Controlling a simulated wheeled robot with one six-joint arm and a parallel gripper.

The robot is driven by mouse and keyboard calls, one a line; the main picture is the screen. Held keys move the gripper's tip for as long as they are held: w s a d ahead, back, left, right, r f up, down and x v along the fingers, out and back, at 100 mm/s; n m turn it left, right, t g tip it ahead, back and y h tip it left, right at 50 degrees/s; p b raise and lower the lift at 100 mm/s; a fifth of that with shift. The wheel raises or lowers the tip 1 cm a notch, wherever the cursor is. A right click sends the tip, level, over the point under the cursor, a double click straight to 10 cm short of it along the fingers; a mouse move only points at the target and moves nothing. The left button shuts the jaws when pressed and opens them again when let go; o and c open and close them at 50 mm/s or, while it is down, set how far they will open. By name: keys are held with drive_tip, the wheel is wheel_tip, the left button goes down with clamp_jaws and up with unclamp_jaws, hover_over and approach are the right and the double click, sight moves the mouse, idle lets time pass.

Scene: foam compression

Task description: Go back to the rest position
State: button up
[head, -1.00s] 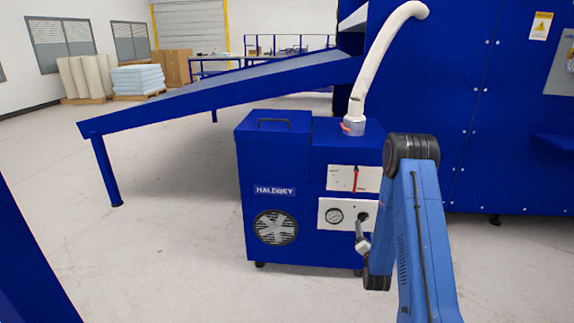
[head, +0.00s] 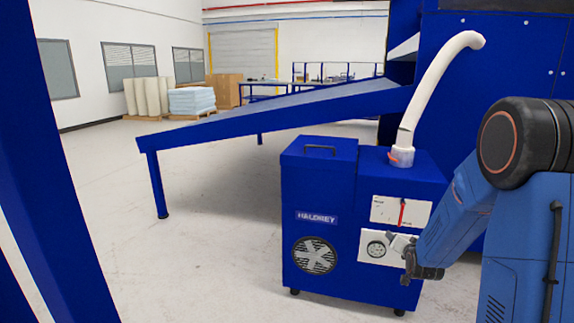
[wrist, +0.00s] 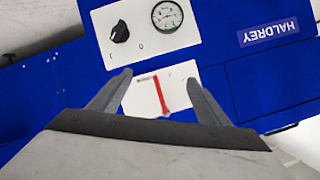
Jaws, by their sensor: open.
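My gripper (head: 402,245) is in front of the blue Haldrey machine (head: 318,258), close to its white gauge panel, in the head view. In the wrist view my gripper (wrist: 158,88) is open, its two grey fingers apart with nothing between them. Beyond the fingers is a white panel with a red lever (wrist: 161,95). A black knob (wrist: 120,32) and a round gauge (wrist: 167,16) sit on the other white panel. In the head view the red lever (head: 402,212) points down. My blue arm covers the machine's right side.
A white hose (head: 432,88) rises from the machine's top. A long blue sloped table (head: 270,112) stands behind it. A blue post (head: 75,150) is close on the left. Foam stacks (head: 192,100) are far back. The floor (head: 205,260) between post and machine is clear.

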drive_tip(key=s+a+r+n+g+y, duration=0.1)
drive_tip(key=s+a+r+n+g, duration=0.1)
drive_tip(key=s+a+r, duration=0.45)
drive_tip(key=s+a+r+n+g, duration=0.1)
drive_tip(key=s+a+r+g, duration=0.1)
drive_tip(key=s, duration=1.1)
drive_tip(key=s+a+r+n+g+y, duration=0.1)
drive_tip(key=s+a+r+n+g, duration=0.1)
drive_tip(key=s, duration=1.1)
drive_tip(key=s+a+r+n+g, duration=0.2)
drive_tip(key=s+r, duration=0.1)
drive_tip(key=s, duration=1.1)
drive_tip(key=shift+a+r+y, duration=0.2)
drive_tip(key=shift+a+y, duration=0.1)
